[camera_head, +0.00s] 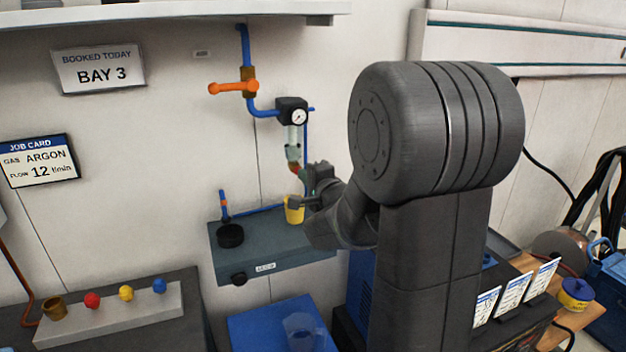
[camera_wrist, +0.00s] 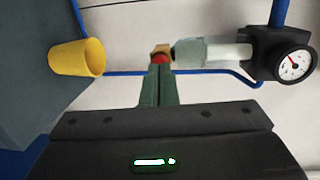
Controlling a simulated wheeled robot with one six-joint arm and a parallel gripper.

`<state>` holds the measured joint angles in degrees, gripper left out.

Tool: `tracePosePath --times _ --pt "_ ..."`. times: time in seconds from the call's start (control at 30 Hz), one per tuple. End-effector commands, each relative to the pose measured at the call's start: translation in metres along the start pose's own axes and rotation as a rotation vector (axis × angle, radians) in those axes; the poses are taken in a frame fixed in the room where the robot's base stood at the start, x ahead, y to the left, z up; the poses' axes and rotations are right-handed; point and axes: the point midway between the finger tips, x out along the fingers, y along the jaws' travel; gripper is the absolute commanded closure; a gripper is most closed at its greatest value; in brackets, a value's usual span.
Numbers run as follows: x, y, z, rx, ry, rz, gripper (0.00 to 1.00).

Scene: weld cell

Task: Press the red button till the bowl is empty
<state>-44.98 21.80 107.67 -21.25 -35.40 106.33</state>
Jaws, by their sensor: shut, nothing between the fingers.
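The bowl (camera_head: 293,135) is a pale, see-through cylinder hanging below the dark gauge unit (camera_head: 290,104) on the wall pipe. It also shows in the wrist view (camera_wrist: 212,51), lying sideways there; I cannot tell how much liquid is in it. At its lower end is a brass-coloured fitting with a red button (camera_wrist: 160,58). My gripper (camera_wrist: 158,72) is shut and empty, its green fingertips right at the red button; I cannot tell whether they touch it. A yellow cup (camera_head: 293,214) stands on the grey shelf below the fitting and shows in the wrist view (camera_wrist: 78,57).
The grey shelf (camera_head: 270,252) also carries a black round part (camera_head: 230,236). An orange-handled valve (camera_head: 232,88) sits higher on the blue pipe. A red ball (camera_head: 92,300), a yellow and a blue one sit on a block at lower left. A blue surface (camera_head: 262,325) lies below the shelf.

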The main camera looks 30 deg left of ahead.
Motion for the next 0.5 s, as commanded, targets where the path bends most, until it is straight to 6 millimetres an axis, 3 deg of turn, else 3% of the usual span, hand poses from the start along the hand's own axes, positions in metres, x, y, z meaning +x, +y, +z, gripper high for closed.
tracePosePath --times 0.5 --pt "0.0089 0.0001 0.0001 0.0 0.0 0.0 1.0"
